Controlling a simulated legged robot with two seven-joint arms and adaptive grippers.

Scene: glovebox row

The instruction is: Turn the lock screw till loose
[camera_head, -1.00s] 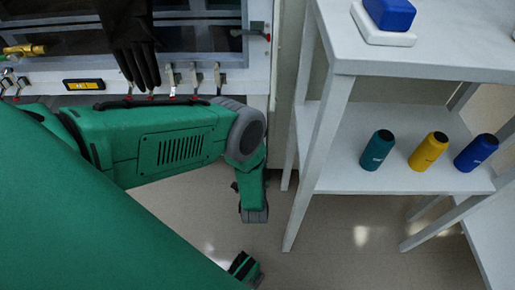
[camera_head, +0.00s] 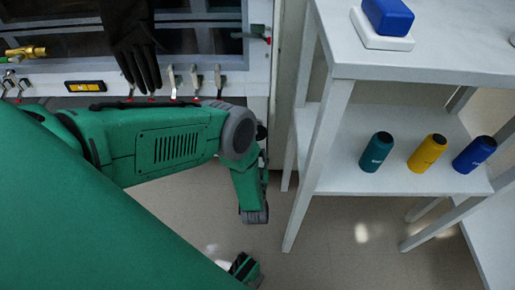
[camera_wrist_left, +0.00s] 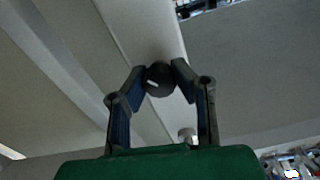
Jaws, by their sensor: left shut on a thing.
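A round black knob with a white mark, seemingly the lock screw (camera_wrist_left: 160,79), sits against a pale beam in the left wrist view. My left gripper (camera_wrist_left: 160,76) is shut on it, with one dark fingertip on each side of the knob. In the head view my green left arm comes in from the left and bends downward. I cannot make out the gripper's fingers or the lock screw there. My right gripper is in neither current view.
A black glove (camera_head: 133,45) hangs at the glovebox front, above several small levers. At right a white shelf unit (camera_head: 420,62) holds a blue block (camera_head: 388,15) on top. Teal, yellow and blue bottles (camera_head: 427,152) stand on its lower shelf. Floor shows between arm and shelf.

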